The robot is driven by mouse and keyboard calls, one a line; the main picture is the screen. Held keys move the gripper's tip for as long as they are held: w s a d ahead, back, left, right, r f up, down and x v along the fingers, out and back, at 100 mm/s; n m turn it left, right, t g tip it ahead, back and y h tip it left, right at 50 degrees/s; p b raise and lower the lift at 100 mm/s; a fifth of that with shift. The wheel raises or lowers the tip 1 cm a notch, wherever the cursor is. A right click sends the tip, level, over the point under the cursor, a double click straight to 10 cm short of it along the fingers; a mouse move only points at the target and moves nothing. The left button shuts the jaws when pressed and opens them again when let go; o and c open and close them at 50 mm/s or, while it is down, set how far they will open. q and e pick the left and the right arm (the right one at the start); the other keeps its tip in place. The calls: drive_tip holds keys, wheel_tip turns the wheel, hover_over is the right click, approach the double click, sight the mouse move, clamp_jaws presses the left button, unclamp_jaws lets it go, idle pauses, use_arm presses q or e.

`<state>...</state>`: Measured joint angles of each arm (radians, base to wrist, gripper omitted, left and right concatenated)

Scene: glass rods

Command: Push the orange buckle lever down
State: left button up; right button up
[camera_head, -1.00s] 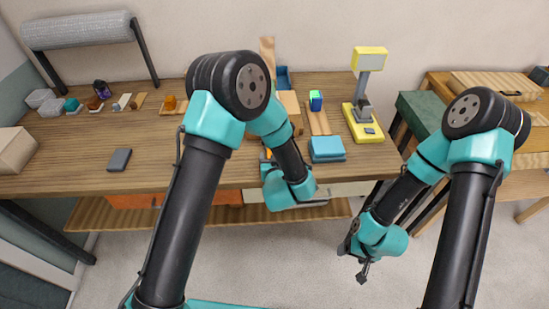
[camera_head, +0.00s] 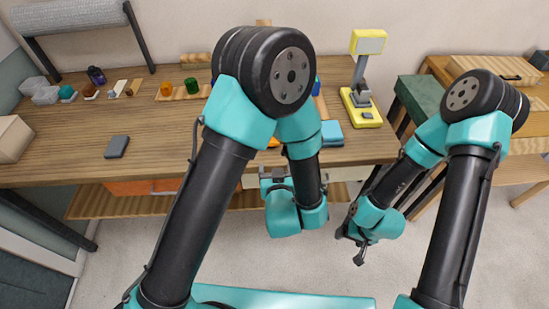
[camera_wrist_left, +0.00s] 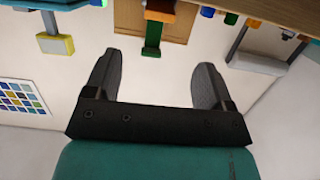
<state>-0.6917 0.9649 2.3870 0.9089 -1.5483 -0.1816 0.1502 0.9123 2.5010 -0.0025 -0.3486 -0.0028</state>
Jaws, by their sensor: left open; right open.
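A small orange part (camera_head: 273,142) shows at the table's front, mostly hidden behind my left arm. I cannot tell whether it is the buckle lever. In the left wrist view an orange block (camera_wrist_left: 160,9) sits at the top edge, beyond the fingers; I cannot tell whether it is the same part. My left gripper (camera_wrist_left: 155,78) is open, with nothing between its two dark fingers. In the head view it is near the table's front edge, its fingertips largely hidden. My right gripper (camera_head: 351,247) is open and empty, low in front of the table.
A dark flat block (camera_head: 117,146) lies on the left, near a cardboard box (camera_head: 12,138). Small jars line the back. The front left of the tabletop is largely clear.

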use_arm(q)
drive_tip(key=v, duration=0.3)
drive_tip(key=shift+s, duration=0.35)
drive_tip(key=w+a+f+g+h, duration=0.25)
drive_tip(key=a+f+g, duration=0.2)
drive_tip(key=f, duration=0.35)
drive_tip(key=s+a+f+g+h, duration=0.2)
drive_tip(key=s+a+f+g, duration=0.2)
drive_tip(key=a+f, duration=0.3)
drive_tip(key=s+a+f+g+h, duration=0.2)
drive_tip(key=s+a+f+g, duration=0.3)
drive_tip(key=a+f+g, duration=0.1)
drive_tip(key=shift+s+a+f, duration=0.3)
drive_tip(key=shift+a+f, duration=0.3)
drive_tip(key=shift+a, duration=0.3)
